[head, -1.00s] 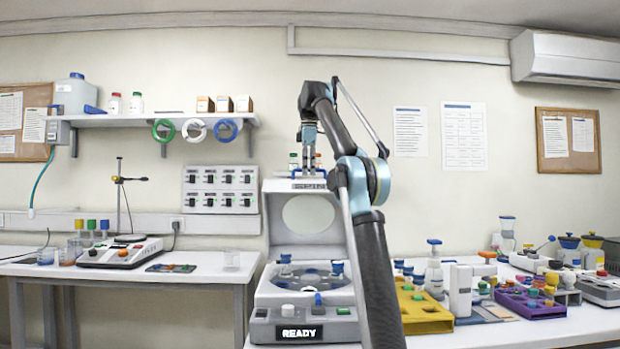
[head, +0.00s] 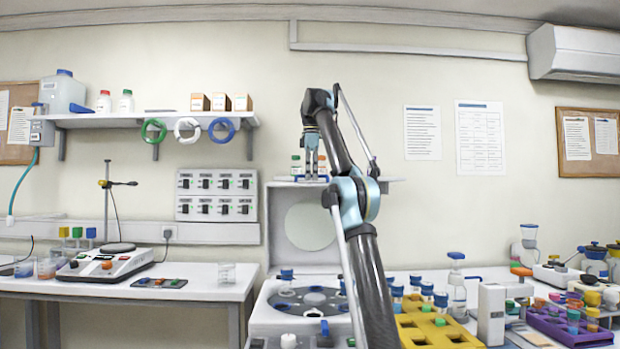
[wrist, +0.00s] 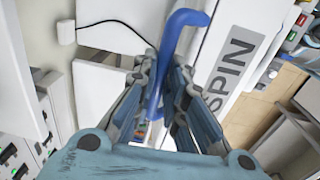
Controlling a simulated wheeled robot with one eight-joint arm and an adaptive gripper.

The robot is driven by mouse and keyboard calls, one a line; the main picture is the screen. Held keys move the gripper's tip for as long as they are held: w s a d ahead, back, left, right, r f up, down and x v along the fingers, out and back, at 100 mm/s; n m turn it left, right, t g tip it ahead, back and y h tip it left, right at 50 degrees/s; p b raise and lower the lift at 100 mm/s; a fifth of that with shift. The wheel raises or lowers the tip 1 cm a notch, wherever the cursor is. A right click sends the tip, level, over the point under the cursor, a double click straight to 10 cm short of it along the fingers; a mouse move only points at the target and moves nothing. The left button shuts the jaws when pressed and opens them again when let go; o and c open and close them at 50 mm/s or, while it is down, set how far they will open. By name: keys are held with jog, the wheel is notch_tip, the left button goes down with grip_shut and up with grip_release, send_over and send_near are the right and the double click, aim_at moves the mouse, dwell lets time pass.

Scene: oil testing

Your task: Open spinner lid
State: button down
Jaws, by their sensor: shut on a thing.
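The spinner (head: 262,320) is a white machine with a grey round rotor (head: 315,299) and a blue-capped tube (head: 287,279) standing at it. Its lid (head: 285,212), with a round window, stands raised and upright behind the rotor. My gripper (head: 311,172) is at the lid's top edge, fingers pointing down. In the wrist view my gripper (wrist: 160,108) has its two fingers around a curved blue handle (wrist: 181,22), next to the white lid front (wrist: 237,50) marked SPIN. The fingers partly hide the handle's lower end.
My arm crosses in front of the spinner's right side. A yellow rack (head: 430,332), a bottle (head: 457,290) and a purple rack (head: 570,328) crowd the right bench. A stirrer (head: 108,263) stands on the left bench. A wall shelf (head: 100,120) holds bottles and boxes.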

jog(key=shift+w+d, duration=0.1)
jog(key=shift+d, duration=0.1)
jog(key=c, duration=1.7)
grip_release()
jog(key=shift+d+r, duration=0.1)
jog(key=shift+o, duration=0.3)
jog(key=shift+a, duration=0.2)
